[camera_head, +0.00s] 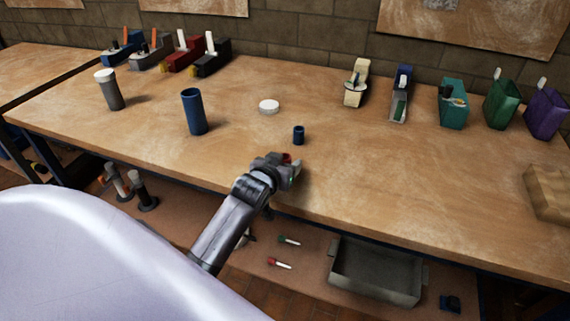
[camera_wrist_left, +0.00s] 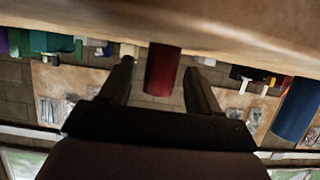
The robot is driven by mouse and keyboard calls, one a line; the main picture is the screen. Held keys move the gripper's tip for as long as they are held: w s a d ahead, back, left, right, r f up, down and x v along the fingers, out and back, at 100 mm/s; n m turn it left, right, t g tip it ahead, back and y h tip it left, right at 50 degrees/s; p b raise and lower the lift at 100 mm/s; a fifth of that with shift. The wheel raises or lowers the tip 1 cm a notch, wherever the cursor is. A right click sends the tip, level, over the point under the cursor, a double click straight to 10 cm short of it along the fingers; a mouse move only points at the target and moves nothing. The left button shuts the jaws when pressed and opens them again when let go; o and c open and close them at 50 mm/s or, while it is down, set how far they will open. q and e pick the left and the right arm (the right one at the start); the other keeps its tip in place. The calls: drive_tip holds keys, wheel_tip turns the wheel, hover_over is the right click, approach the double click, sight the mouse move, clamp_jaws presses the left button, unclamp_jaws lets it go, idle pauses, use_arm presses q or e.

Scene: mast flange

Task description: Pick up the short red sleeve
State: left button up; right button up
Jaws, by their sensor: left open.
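The short red sleeve (camera_wrist_left: 163,72) stands upright on the workbench; the left wrist view shows it upside down. In that view it appears between the two fingers of my left gripper (camera_wrist_left: 160,68), with a gap on each side. In the head view only a small red part of the sleeve (camera_head: 286,157) shows, mostly hidden by my left gripper (camera_head: 291,168). That gripper is open, low over the bench near its front edge. I cannot tell how deep the sleeve sits between the fingers. My right gripper is not in view.
A short blue sleeve (camera_head: 298,135) stands just behind the gripper. Holders line the back.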

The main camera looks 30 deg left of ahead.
use_arm(q)
drive_tip(key=shift+w+a+f, duration=0.1)
drive_tip(key=shift+w+f, duration=0.15)
drive_tip(key=shift+w, duration=0.3)
drive_tip(key=c, duration=1)
drive_tip(key=shift+r, duration=0.15)
